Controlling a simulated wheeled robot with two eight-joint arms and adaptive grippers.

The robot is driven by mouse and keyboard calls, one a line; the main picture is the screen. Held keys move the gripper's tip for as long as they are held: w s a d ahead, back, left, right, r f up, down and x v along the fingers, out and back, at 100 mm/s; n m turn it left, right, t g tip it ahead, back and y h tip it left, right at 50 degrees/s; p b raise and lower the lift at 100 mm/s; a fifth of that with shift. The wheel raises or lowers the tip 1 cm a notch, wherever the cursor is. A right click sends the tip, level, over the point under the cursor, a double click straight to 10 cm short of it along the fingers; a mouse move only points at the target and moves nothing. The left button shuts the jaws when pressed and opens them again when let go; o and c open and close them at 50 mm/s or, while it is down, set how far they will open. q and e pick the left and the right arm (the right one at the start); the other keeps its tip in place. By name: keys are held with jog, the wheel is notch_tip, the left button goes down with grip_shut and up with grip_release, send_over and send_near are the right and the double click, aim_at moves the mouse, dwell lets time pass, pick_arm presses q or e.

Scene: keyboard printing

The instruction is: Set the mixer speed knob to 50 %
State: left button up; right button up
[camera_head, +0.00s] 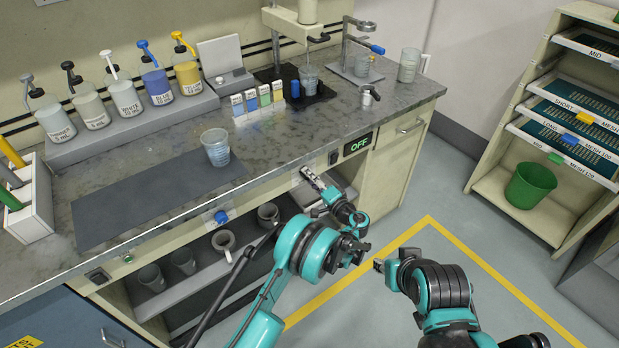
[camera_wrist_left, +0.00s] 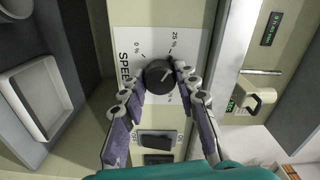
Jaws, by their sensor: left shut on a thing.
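The black speed knob (camera_wrist_left: 158,77) sits on a white dial plate (camera_wrist_left: 125,45) in the left wrist view. The plate shows "SPEED", "0 %" and "25 %"; another mark is partly hidden by a finger. My left gripper (camera_wrist_left: 158,85) is shut on the knob, one finger on each side. In the head view my left gripper (camera_head: 308,174) is at the counter front and hides the knob. My right gripper (camera_head: 379,266) hangs over the floor, its fingers too small to judge.
A mixer stand (camera_head: 300,20) with a cup (camera_head: 309,77) is on the counter (camera_head: 300,135). A shelf (camera_head: 205,265) with mugs lies below left.

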pick_arm(q)
jog(key=m, duration=1.1)
jog(key=shift+m, duration=0.4)
dwell(0.3)
jog(key=o, duration=1.2)
jog(key=shift+c, duration=0.2)
jog(key=v, duration=0.7)
jog(key=shift+s+d, duration=0.15)
jog(key=shift+d, duration=0.05)
